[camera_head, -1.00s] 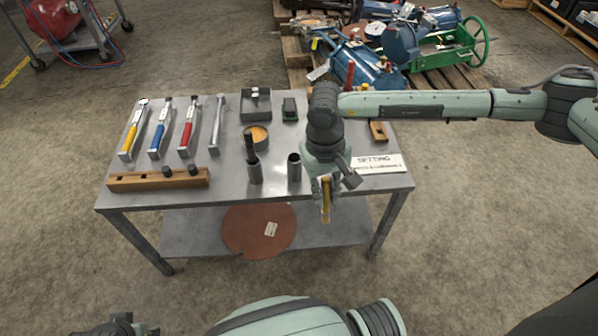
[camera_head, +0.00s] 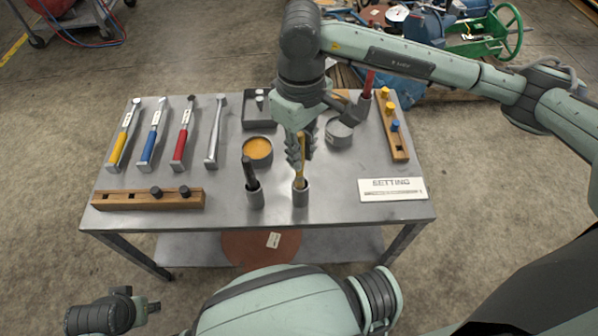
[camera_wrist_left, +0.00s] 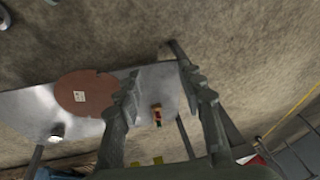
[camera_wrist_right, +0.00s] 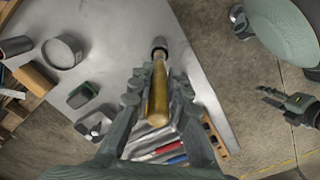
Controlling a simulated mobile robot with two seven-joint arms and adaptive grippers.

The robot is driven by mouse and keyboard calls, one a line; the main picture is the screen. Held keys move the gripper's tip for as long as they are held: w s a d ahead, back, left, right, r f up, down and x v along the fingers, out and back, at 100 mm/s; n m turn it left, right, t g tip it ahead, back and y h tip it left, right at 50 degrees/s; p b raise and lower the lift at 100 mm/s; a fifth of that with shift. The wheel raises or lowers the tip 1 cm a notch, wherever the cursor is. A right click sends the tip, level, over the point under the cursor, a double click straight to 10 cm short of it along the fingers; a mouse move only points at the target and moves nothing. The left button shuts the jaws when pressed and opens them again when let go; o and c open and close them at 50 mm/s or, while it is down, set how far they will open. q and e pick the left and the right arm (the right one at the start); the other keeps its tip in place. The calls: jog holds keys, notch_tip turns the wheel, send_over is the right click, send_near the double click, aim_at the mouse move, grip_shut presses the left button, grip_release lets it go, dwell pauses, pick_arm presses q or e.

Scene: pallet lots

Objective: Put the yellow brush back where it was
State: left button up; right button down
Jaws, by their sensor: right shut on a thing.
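My right gripper (camera_head: 298,160) is shut on the yellow brush (camera_head: 301,172), which stands about upright. The brush's lower end is at the mouth of the right grey cup (camera_head: 300,196); how deep it sits I cannot tell. In the right wrist view the yellow handle (camera_wrist_right: 157,100) lies between the fingers (camera_wrist_right: 158,78), with the dark cup mouth (camera_wrist_right: 160,44) at its far end. The left grey cup (camera_head: 256,196) beside it holds a black-handled brush (camera_head: 249,172). My left gripper (camera_wrist_left: 158,70) is open and empty, low in front of the table.
The metal table (camera_head: 225,208) also bears several coloured-handled tools (camera_head: 152,135) at left, an orange-filled tin (camera_head: 257,149), a grey tin (camera_head: 339,133), a wooden block (camera_head: 148,199), a pegged wooden rack (camera_head: 393,130) and a sign (camera_head: 392,189). The front right surface is mostly clear.

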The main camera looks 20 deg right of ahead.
aim_at(302, 175)
notch_tip(302, 175, down, 2)
jog(key=shift+f, duration=0.1)
notch_tip(302, 175, down, 4)
jog(key=shift+r, duration=0.15)
pick_arm(q)
jog(key=shift+w+d+f, duration=0.25)
jog(key=shift+d+f, duration=0.1)
jog(key=shift+f, duration=0.25)
pick_arm(e)
jog(key=shift+f, duration=0.2)
jog(key=c, duration=1.7)
grip_release()
pick_arm(q)
jog(key=shift+s+a+r, duration=0.2)
jog(key=shift+s+r, duration=0.15)
jog(key=shift+r, duration=0.2)
pick_arm(e)
jog(key=shift+o, duration=1.3)
pick_arm(q)
jog(key=shift+r, duration=0.1)
pick_arm(e)
jog(key=shift+r, duration=0.1)
